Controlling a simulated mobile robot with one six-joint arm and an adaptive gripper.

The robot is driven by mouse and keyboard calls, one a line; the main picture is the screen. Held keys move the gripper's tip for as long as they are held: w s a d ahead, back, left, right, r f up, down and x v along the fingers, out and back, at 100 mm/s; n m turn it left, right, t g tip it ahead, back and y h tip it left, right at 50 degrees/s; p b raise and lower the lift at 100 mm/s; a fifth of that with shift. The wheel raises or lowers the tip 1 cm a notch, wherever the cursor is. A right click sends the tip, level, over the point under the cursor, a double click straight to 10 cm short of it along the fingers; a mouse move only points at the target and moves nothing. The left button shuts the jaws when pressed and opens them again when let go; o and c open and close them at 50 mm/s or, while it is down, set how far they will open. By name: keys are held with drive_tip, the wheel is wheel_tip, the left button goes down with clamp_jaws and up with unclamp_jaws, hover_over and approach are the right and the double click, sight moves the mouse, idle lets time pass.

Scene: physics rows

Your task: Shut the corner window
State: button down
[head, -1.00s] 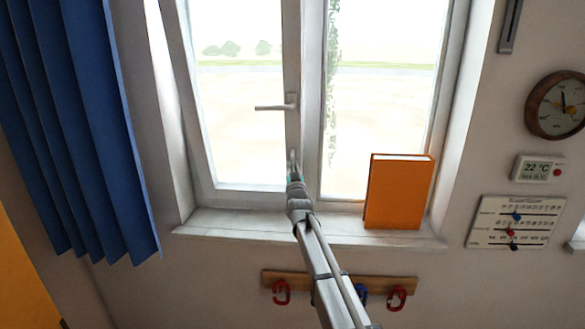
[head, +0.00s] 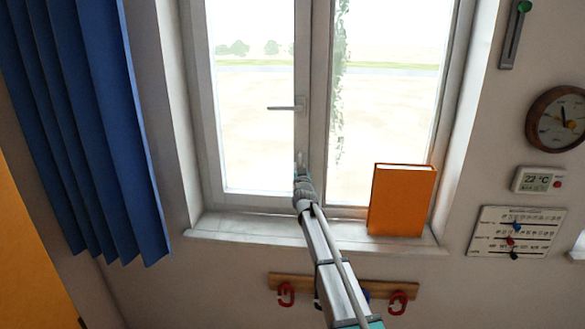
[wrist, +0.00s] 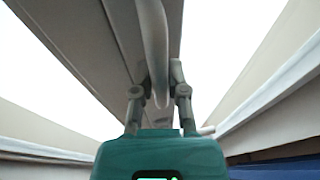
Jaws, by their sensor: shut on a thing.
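The corner window's left sash (head: 216,185) is a white-framed pane that stands close to its frame, its free edge right beside the middle post (head: 318,120). I cannot tell whether a thin gap is left there. A lever handle (head: 286,108) on that edge lies level and points left. Below it is a small upright pull grip (head: 299,160), which shows as a pale curved bar in the wrist view (wrist: 155,50). My gripper (head: 301,175) is shut on this grip, with one finger on each side of it in the wrist view (wrist: 160,93).
An orange book (head: 402,200) stands upright on the sill (head: 260,229), right of my arm. A blue curtain (head: 90,130) hangs at the left. A hook rail (head: 345,285) is on the wall below the sill. The sill left of my arm is clear.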

drive_tip(key=shift+w+r, duration=0.1)
drive_tip(key=shift+w, duration=0.1)
drive_tip(key=c, duration=0.6)
unclamp_jaws()
drive_tip(key=shift+w, duration=0.1)
drive_tip(key=shift+c, duration=0.2)
drive_tip(key=shift+s, duration=0.25)
